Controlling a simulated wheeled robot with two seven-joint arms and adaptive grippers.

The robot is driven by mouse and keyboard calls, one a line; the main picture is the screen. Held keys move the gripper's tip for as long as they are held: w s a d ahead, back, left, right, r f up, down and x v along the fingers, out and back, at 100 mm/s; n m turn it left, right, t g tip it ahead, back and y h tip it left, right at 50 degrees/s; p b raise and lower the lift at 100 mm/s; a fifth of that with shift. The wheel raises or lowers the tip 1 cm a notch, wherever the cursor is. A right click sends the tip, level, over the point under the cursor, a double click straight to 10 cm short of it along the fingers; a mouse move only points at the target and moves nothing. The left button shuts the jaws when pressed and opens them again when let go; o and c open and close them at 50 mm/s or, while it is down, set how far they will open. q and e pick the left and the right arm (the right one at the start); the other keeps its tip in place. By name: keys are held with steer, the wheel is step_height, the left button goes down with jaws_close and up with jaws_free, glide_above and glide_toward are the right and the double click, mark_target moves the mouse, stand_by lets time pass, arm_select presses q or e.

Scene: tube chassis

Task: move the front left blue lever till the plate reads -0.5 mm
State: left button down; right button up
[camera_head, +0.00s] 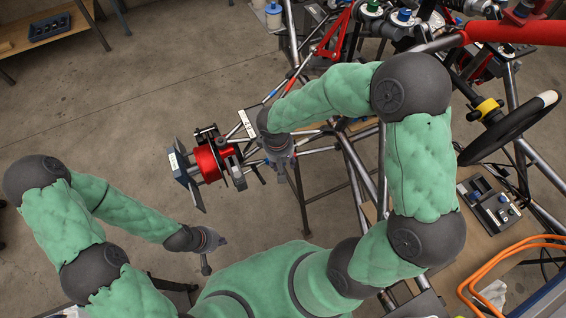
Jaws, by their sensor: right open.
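A white plate (247,124) with small dark marks stands just left of my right forearm's end; its reading is too small to make out. A thin rod with a blue part (268,98) lies above it, and I cannot tell whether this is the blue lever. My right gripper (288,172) is open, over the tubes right of the red hub assembly (212,160). My wrist hides part of the area there, and I cannot tell whether the fingers touch anything. My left gripper (207,268) hangs over bare floor, away from the chassis; its jaws are unclear.
The tube chassis (352,170) fills the right side, with a steering wheel (508,128) and a control box (490,208). Orange cables (500,262) lie at the lower right. A bench (75,42) stands at the upper left.

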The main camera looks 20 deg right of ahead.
steer(key=shift+f, duration=0.35)
steer(key=shift+c, duration=0.3)
jaws_close()
